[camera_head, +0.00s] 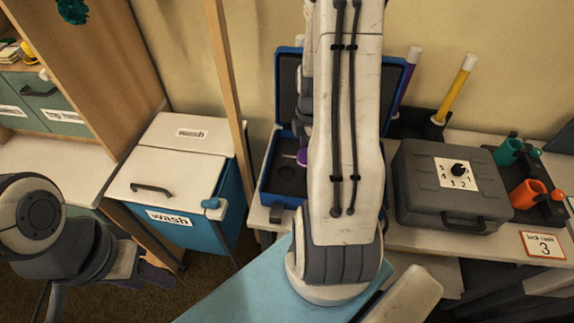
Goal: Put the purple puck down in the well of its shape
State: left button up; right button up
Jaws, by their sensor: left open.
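An open blue case (266,190) with a dark insert stands on the counter. A round dark well shows in the left part of its insert; the right part is hidden behind my right arm. A small piece of the purple puck (302,157) shows at the edge of that arm, over or in the case. Part of my right wrist is visible just above the purple piece, but its fingertips are hidden, so I cannot tell if they hold it. My left gripper (154,276) is open and empty at the lower left, away from the case.
A grey lockbox (450,190) with a dial stands right of the case. A blue-and-white wash bin (175,185) and a wooden post (229,90) are to the left.

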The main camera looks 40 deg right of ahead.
jog(key=w+a+f, duration=0.1)
jog(key=w, duration=0.1)
jog(key=w+a+f, duration=0.2)
jog(key=shift+a+f+p, duration=0.1)
jog(key=shift+a+p, duration=0.15)
jog(key=shift+p, duration=0.1)
notch_tip(320, 180, down, 4)
jog(key=shift+w+f+p, duration=0.1)
jog(key=shift+p, duration=0.35)
jog(key=shift+f+b, duration=0.25)
jog(key=shift+b, duration=0.05)
jog(key=o, duration=1.4)
